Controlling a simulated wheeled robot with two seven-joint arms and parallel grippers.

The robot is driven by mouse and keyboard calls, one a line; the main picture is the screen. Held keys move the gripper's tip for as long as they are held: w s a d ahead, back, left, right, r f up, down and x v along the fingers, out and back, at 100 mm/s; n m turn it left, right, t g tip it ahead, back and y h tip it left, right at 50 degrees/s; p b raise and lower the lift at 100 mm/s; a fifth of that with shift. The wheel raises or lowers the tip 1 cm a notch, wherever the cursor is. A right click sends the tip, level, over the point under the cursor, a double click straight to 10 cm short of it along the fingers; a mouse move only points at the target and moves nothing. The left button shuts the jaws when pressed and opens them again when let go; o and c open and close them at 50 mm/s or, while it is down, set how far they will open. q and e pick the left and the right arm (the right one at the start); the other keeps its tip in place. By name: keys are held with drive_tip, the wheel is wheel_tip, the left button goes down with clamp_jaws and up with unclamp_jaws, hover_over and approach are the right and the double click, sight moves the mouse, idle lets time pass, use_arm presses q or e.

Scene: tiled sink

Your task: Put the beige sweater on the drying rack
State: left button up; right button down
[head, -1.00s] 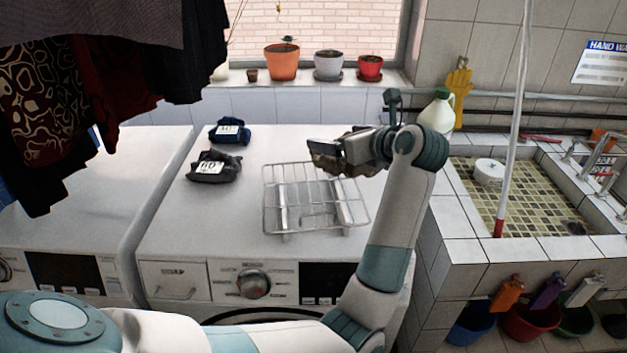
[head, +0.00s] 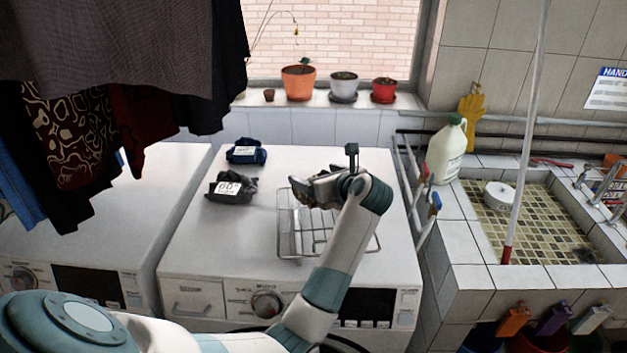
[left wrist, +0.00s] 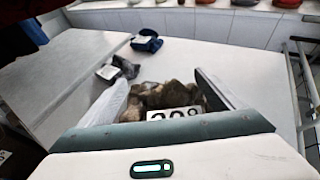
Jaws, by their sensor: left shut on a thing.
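My left gripper (head: 304,189) is shut on the beige sweater and is over the back part of the wire drying rack (head: 290,256). The sweater (left wrist: 168,95) is a brownish-beige folded bundle with a white number label, between the two fingers in the left wrist view. In the head view the hand mostly hides it. The rack sits on the right white washing machine (head: 240,262), partly covered by my forearm. I cannot tell whether the sweater touches the rack. My right gripper is not in view.
A dark grey bundle (head: 233,190) and a navy bundle (head: 247,152) lie left of the rack. Dark clothes (head: 110,60) hang at the upper left. A white jug (head: 446,150) and tiled sink (head: 530,226) are at the right. The left machine's top (head: 150,190) is clear.

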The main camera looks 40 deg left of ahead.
use_arm(q)
drive_tip(key=shift+a+f, duration=0.25)
drive_tip(key=shift+a, duration=0.3)
drive_tip(key=shift+f+p, duration=0.55)
drive_tip(key=shift+p, duration=0.1)
drive_tip(key=shift+f+p, duration=0.65)
drive_tip(key=shift+f, duration=0.8)
